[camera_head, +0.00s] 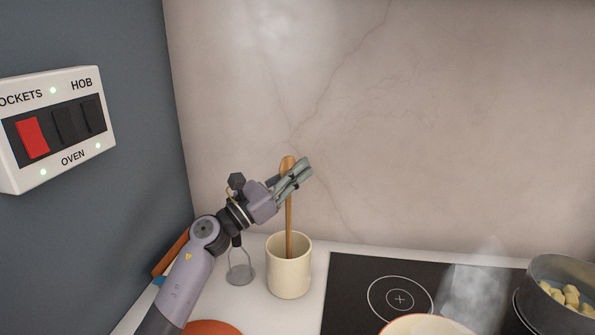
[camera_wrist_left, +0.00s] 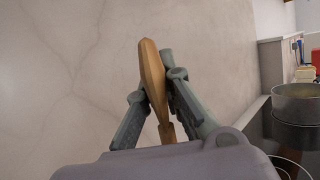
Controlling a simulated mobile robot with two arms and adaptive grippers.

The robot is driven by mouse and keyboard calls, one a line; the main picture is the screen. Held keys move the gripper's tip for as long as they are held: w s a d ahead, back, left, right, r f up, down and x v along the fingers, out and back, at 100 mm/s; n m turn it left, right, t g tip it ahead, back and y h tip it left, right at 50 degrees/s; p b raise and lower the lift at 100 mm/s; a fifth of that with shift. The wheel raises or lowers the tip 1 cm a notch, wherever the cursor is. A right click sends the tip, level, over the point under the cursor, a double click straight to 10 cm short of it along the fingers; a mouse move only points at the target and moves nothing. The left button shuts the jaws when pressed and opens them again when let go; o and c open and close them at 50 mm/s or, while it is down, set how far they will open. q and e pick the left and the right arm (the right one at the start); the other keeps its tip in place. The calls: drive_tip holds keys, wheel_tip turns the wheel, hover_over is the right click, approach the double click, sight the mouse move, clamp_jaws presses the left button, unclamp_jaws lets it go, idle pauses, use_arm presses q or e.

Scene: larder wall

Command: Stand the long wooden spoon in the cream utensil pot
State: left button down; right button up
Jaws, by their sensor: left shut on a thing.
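The long wooden spoon (camera_head: 289,225) stands nearly upright, its lower end inside the cream utensil pot (camera_head: 289,272). The pot's wall hides that end, so I cannot tell whether it touches the bottom. My left gripper (camera_head: 297,172) is shut on the spoon near its top, well above the pot's rim. In the left wrist view the spoon (camera_wrist_left: 152,80) shows between the two fingers of the left gripper (camera_wrist_left: 158,92). The pot stands upright on the pale worktop. My right gripper is in neither view.
A black hob (camera_head: 350,280) lies right of the pot, with a pan of pale chunks (camera_head: 537,272) at far right and steam rising. A clear glass item (camera_head: 240,272) stands left of the pot. A switch panel (camera_head: 60,128) is on the left wall.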

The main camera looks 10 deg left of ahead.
use_arm(q)
drive_tip(key=shift+f, duration=0.2)
drive_tip(key=c, duration=1.7)
unclamp_jaws()
drive_tip(key=v, duration=1.2)
drive_tip(key=shift+f, duration=0.1)
